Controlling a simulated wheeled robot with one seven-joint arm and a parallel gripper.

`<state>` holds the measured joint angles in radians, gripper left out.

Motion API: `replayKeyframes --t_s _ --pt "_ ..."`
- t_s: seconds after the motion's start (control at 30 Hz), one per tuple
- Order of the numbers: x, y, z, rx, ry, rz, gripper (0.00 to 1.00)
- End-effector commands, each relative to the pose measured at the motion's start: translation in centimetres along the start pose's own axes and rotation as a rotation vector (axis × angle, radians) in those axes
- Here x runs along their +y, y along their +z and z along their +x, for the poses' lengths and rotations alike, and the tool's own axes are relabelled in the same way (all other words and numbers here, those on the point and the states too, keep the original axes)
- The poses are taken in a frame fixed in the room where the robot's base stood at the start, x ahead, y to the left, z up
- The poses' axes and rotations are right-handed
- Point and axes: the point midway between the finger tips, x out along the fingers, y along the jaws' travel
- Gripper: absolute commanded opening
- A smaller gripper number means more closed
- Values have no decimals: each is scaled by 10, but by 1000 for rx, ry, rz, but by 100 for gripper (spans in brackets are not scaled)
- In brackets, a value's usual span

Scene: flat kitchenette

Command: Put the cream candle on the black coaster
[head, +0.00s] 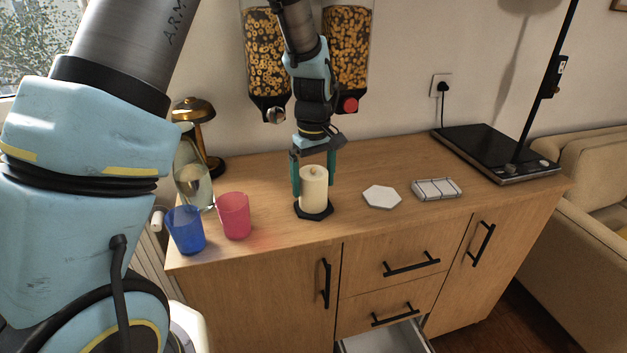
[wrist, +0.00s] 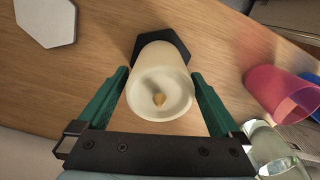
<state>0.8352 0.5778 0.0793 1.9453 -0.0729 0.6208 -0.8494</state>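The cream candle (head: 313,188) stands upright on the black coaster (head: 327,212), whose dark edge shows around the candle's base. In the wrist view the candle (wrist: 160,90) is seen from above, with the coaster (wrist: 180,42) behind its lower end. My gripper (head: 313,190) points down, with one green finger on each side of the candle. In the wrist view narrow gaps show between the fingers and the candle's sides, so my gripper (wrist: 160,85) looks open around it. The candle hides the middle of the coaster.
Pink (head: 234,215) and blue (head: 186,230) cups, a glass carafe (head: 193,185) and a brass lamp (head: 196,112) stand left. Cereal dispensers (head: 348,50) hang behind. A lower drawer (head: 385,340) is open.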

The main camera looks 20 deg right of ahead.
Motion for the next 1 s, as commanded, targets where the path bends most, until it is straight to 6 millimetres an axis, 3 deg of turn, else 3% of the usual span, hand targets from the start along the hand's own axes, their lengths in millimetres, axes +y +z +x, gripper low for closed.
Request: replayKeyframes --t_s 0.27,0.7,1.0 --pt "1 -1 -18 3 4 0 100" --pt "1 -1 -104 2 3 1 100" --pt "0 0 -123 0 0 0 100"
